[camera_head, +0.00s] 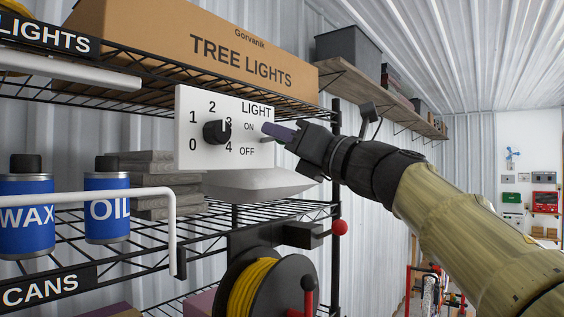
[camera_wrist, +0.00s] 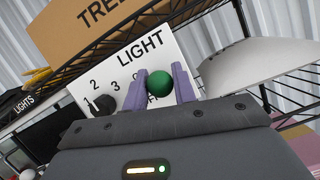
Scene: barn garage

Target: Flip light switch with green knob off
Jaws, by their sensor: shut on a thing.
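The light switch's green knob (camera_wrist: 160,86) is a round ball between my gripper's two purple fingers in the wrist view. My gripper (camera_wrist: 160,80) is shut on it, with one finger on each side. In the head view, my gripper (camera_head: 270,131) reaches in from the right to the right part of the white LIGHT panel (camera_head: 197,110), by the ON and OFF labels. The fingers there are level with a spot between ON and OFF. The green knob is hidden by the fingers in this view.
A black dial (camera_head: 214,132) numbered 0 to 4 is left of my fingers on the panel. A TREE LIGHTS box (camera_head: 200,50) is on the wire shelf above. A pale, flattened object (camera_head: 250,183) lies below the panel. A red-knobbed lever (camera_head: 339,228) stands lower right.

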